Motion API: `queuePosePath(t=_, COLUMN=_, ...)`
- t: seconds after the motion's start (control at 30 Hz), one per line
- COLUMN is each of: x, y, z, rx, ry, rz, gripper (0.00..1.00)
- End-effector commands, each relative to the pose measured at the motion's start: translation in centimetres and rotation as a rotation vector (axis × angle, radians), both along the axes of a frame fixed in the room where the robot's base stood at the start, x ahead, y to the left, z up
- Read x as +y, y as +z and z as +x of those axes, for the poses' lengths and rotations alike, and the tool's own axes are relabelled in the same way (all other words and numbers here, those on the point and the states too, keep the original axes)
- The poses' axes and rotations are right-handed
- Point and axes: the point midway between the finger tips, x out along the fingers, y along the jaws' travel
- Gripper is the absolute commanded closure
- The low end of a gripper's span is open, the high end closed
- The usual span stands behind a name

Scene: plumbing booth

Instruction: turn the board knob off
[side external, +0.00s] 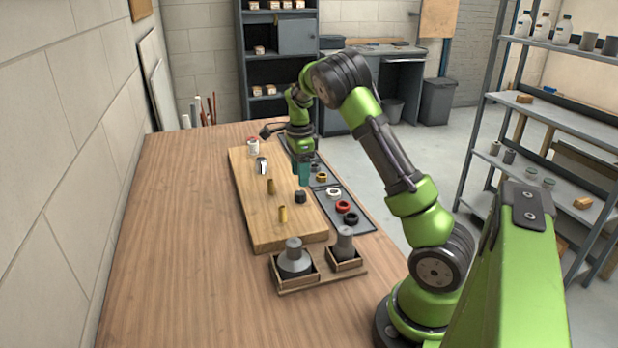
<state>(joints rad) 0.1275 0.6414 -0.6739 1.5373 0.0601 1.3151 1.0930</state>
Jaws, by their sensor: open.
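A wooden board (258,228) lies on the bench. A small dark knob-like piece (300,197) stands on its right part; its turn position is too small to read. The exact height of the fingertips above the board is hard to tell.
A dark tray (353,222) with several rings lies to the right. A wooden holder (322,279) with two grey parts stands in front. The bench's left side (180,240) is clear.

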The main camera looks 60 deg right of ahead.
Motion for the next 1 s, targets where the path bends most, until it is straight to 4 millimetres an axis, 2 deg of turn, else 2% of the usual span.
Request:
queuePosePath(t=0.1, x=0.0, y=-2.5, z=-0.1, rx=0.004, ry=-0.001, rz=0.001, gripper=0.4)
queuePosePath(t=0.3, x=0.0, y=-5.3, z=0.0, rx=0.002, ry=0.0, rz=0.001, gripper=0.4)
queuePosePath(t=0.5, x=0.0, y=-6.2, z=0.0, rx=0.0, ry=0.0, rz=0.0, gripper=0.4)
queuePosePath(t=0.73, x=0.0, y=-6.3, z=0.0, rx=-0.001, ry=0.0, rz=-0.001, gripper=0.4)
queuePosePath(t=1.0, x=0.0, y=-6.2, z=0.0, rx=-0.001, ry=0.001, rz=-0.001, gripper=0.8)
